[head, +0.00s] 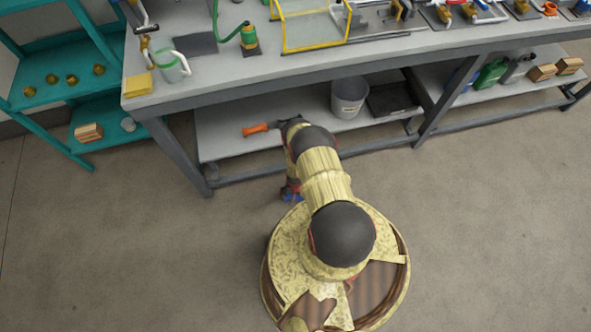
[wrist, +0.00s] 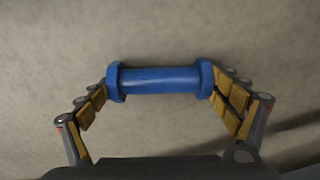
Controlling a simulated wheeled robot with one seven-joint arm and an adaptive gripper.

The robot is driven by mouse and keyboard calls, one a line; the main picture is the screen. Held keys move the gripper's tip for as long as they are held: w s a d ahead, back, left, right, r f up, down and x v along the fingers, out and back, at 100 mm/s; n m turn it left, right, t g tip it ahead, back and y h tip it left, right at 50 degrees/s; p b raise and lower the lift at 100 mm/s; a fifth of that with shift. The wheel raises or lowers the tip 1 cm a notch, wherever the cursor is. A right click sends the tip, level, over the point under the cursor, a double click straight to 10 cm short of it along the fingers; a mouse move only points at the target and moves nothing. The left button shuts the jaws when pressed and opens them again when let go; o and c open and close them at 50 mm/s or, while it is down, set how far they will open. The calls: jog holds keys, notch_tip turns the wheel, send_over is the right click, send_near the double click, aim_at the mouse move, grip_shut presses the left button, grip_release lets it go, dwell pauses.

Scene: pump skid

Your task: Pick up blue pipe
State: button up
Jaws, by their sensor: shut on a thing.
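The blue pipe (wrist: 160,80) is a short cylinder with a flange at each end. In the wrist view it lies crosswise between the two fingers of my gripper (wrist: 162,84). My gripper is shut on it, with the finger pads against the two flanged ends. Grey concrete floor shows behind the pipe; I cannot tell how far it is from the floor. In the head view a small bit of the blue pipe (head: 291,197) shows just left of my arm, in front of the workbench. The rest of it is hidden.
The grey workbench (head: 300,62) has a lower shelf (head: 225,125) with an orange-handled tool (head: 255,129) and a grey bucket (head: 349,97). A teal shelf rack (head: 62,40) stands at the left. The floor to both sides is clear.

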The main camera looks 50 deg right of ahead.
jog(key=shift+c, duration=0.6)
jog(key=shift+r+p, duration=0.5)
jog(key=shift+r, duration=0.2)
jog(key=s+r+p, duration=0.1)
jog(key=r+p, duration=0.1)
jog(key=s+d+r+p, duration=0.1)
jog(key=r+p, duration=0.1)
jog(key=r, duration=0.1)
jog(key=s+r+p, duration=0.2)
jog(key=shift+d+r, duration=0.25)
jog(key=s+d+r+p, duration=0.2)
jog(key=s+r+p, duration=0.2)
jog(key=s, duration=0.5)
jog(key=shift+s+d, duration=0.15)
jog(key=shift+d, duration=0.25)
jog(key=shift+s, duration=0.1)
